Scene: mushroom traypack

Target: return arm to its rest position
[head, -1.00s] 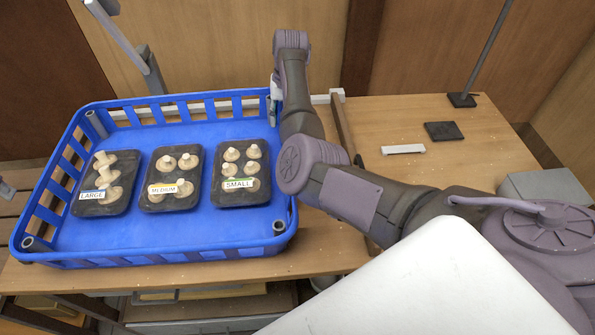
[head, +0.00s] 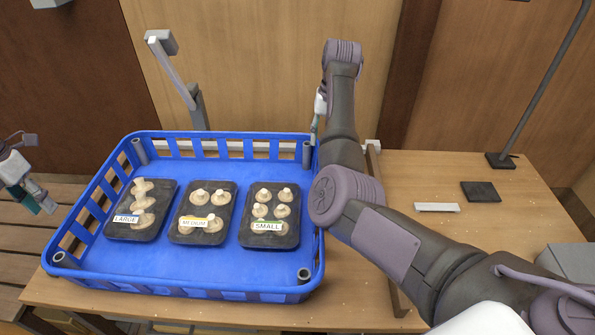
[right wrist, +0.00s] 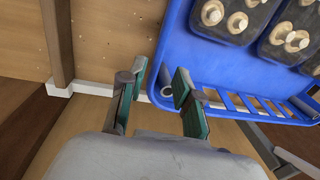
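My right arm (head: 385,240) reaches from the lower right to beside the right side of the blue crate (head: 205,292). In the head view its gripper (head: 316,125) is partly hidden behind the wrist, near the crate's back right corner. The right wrist view shows this gripper (right wrist: 160,78) open and empty, its teal-padded fingers apart over the crate's corner. My left gripper (head: 36,200) is at the left edge of the head view, left of the crate, with its fingers slightly apart and nothing seen between them.
The crate holds black trays of mushrooms labelled LARGE (head: 158,222), MEDIUM (head: 186,236) and SMALL (head: 288,240). A grey post (head: 185,85) stands behind. Right of the arm are a black pad (head: 480,191), a white bar (head: 437,207) and a pole stand (head: 500,160). Table between them is bare.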

